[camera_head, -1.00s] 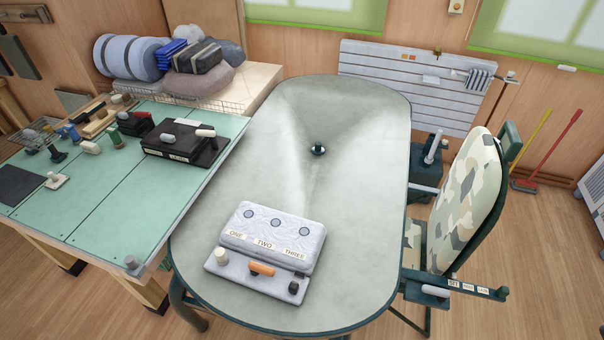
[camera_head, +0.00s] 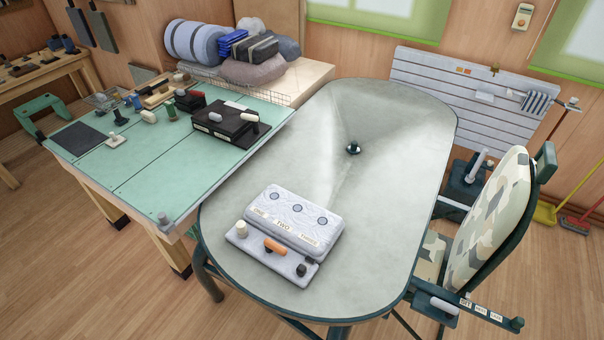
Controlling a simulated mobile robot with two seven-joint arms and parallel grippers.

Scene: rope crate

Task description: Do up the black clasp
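The black clasp (camera_head: 302,269) is a small dark piece at the right end of the low front ledge of a pale grey box unit (camera_head: 293,197) on the oval table. It sits below the label that reads THREE. An orange clasp (camera_head: 275,247) is at the middle of the ledge and a cream one (camera_head: 241,228) at its left end. Three round grey spots show on the unit's upper face. The black piece is too small to tell whether it is fastened. Neither of my grippers is in view.
The oval grey table (camera_head: 385,120) is bare around the unit, except for a small dark knob (camera_head: 353,148). A green-topped bench (camera_head: 150,165) with tools and a black box (camera_head: 226,124) adjoins on the left. A camouflage-patterned chair (camera_head: 490,220) stands close on the right.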

